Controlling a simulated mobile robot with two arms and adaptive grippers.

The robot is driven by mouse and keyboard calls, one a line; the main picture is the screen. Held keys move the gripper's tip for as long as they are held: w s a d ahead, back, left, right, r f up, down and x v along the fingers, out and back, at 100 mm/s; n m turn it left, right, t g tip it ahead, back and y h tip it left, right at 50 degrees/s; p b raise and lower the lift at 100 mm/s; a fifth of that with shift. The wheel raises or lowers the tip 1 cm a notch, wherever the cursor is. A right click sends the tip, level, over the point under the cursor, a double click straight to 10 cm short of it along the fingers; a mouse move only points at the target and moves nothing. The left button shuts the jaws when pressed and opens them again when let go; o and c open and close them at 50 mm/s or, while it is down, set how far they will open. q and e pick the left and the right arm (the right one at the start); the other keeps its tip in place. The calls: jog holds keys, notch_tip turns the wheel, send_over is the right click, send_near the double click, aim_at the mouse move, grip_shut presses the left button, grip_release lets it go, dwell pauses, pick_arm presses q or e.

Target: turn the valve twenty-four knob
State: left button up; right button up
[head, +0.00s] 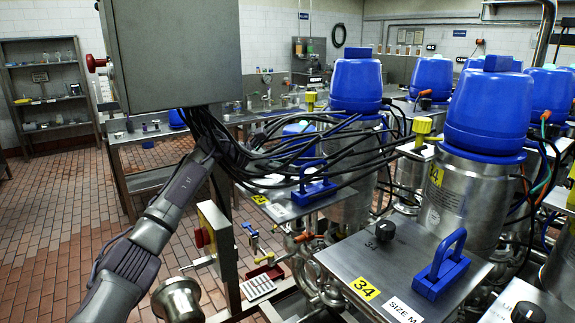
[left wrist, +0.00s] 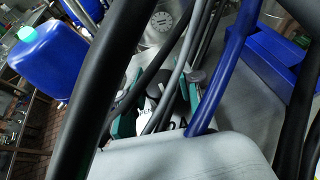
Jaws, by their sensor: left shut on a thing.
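My left arm reaches in from the lower left, and my left gripper (head: 236,158) is behind a bundle of black cables over the steel panel (head: 286,212) with a blue handle (head: 314,190). In the left wrist view my left gripper (left wrist: 160,102) shows its two green-padded fingers around a small knob, partly covered by cables. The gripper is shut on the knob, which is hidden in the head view. My right gripper is in neither view.
A grey box (head: 172,50) hangs above my arm, with cables running right to blue-capped steel tanks (head: 485,110). A nearer panel (head: 400,255) marked 34 carries a black knob (head: 385,230) and a blue handle (head: 441,265). Brick floor (head: 60,220) is clear at left.

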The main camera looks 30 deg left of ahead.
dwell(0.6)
pick_arm(q)
jog(key=o, duration=1.2)
jog(key=shift+c, duration=0.2)
jog(key=shift+s+a, duration=0.1)
jog(key=v, duration=1.1)
jog(key=shift+s+a+r, duration=0.15)
jog(key=shift+a+r, duration=0.05)
jog(key=shift+a, duration=0.15)
